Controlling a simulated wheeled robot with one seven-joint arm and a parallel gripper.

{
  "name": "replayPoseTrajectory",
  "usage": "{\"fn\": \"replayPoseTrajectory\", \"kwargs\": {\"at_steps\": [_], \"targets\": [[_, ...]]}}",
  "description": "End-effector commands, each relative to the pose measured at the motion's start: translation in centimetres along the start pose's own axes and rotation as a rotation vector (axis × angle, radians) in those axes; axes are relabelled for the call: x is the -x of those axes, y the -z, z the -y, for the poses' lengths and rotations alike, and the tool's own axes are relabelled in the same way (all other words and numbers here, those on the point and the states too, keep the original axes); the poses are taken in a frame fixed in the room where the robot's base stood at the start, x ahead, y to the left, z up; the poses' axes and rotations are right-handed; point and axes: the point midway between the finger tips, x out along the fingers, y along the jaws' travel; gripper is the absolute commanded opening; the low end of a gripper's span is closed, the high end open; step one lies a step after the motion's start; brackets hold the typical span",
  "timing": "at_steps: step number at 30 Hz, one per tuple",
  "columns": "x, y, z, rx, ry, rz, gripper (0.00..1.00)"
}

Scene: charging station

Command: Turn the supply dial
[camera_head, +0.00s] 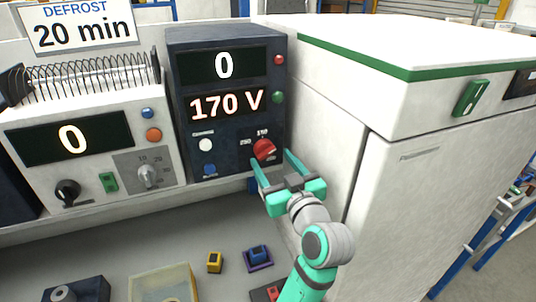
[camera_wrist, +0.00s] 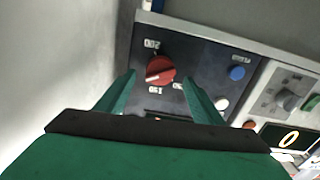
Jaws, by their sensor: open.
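The supply dial is a red knob (camera_head: 264,149) low on the right side of the dark supply unit (camera_head: 187,130). Number labels surround it, and the displays above read 0 and 170 V. The dial also shows in the wrist view (camera_wrist: 160,70), with a pale pointer line across it. My gripper (camera_head: 272,164) is open in front of the dial. In the wrist view its green fingers (camera_wrist: 160,88) stand to either side of the dial, with gaps visible between them and it. I cannot tell how far the tips are from the panel.
A white button (camera_head: 205,145) and blue button (camera_head: 209,170) sit left of the dial. A white unit (camera_head: 90,150) with knobs stands further left, and a large white cabinet (camera_head: 420,200) stands close on the right. Small blocks (camera_head: 214,262) lie on the grey bench below.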

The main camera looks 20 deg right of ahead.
Motion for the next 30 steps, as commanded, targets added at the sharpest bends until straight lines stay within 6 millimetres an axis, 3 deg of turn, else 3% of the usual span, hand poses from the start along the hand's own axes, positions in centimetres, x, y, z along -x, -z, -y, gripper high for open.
{"fn": "replayPoseTrajectory", "kwargs": {"at_steps": [3, 9, 20, 25, 30], "targets": [[-1.8, 0.0, 0.1, -0.001, 0.002, -0.001, 0.61], [-3.6, 0.0, 0.0, -0.001, 0.000, -0.001, 0.61], [-4.0, 0.0, 0.0, 0.000, 0.000, 0.000, 0.61], [-4.0, 0.0, 0.0, 0.000, 0.000, -0.001, 0.21], [-4.0, 0.0, 0.0, -0.004, -0.001, 0.000, 0.20]]}}
